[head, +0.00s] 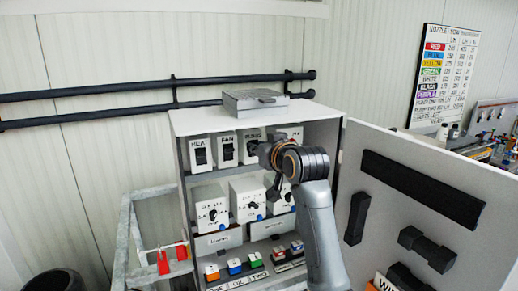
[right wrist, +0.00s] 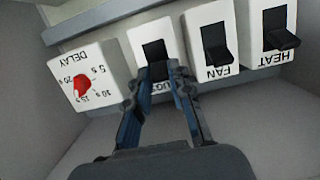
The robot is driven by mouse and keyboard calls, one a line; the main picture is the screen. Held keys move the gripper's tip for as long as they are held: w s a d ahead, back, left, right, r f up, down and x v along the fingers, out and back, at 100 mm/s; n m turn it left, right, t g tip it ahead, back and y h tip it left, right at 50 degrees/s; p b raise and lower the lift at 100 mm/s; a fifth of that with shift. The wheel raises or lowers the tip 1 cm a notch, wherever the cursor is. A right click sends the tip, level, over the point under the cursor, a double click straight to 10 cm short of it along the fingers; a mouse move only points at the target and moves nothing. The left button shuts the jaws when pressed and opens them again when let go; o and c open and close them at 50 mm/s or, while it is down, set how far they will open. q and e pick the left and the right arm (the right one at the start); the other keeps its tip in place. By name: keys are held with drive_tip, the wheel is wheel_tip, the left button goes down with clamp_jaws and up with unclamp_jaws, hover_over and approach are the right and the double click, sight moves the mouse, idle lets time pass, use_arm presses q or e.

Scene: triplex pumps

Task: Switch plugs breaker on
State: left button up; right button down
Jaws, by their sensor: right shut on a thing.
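The white cabinet stands open in the head view, with a top row of breakers. The plugs breaker (head: 249,142) is a white box with a black switch, right of the fan breaker (head: 227,149). My right gripper (head: 267,160) is in front of the top row, partly covering the plugs breaker's right side. In the right wrist view, upside down, the plugs breaker (right wrist: 150,38) shows between the delay box and the fan breaker. My right gripper's fingertips (right wrist: 158,72) are closed on its black switch and partly hide the label. The switch's position cannot be told. My left gripper is not in view.
The heat breaker (head: 200,152) is at the row's left end. A delay box (right wrist: 84,80) with a red knob is beside the plugs breaker. Dial boxes (head: 210,209) fill the shelf below. The cabinet's open door (head: 400,150) stands at the right.

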drive_tip(key=shift+r, duration=0.1)
drive_tip(key=c, duration=1.2)
unclamp_jaws()
drive_tip(key=shift+w, duration=0.1)
drive_tip(key=v, duration=1.2)
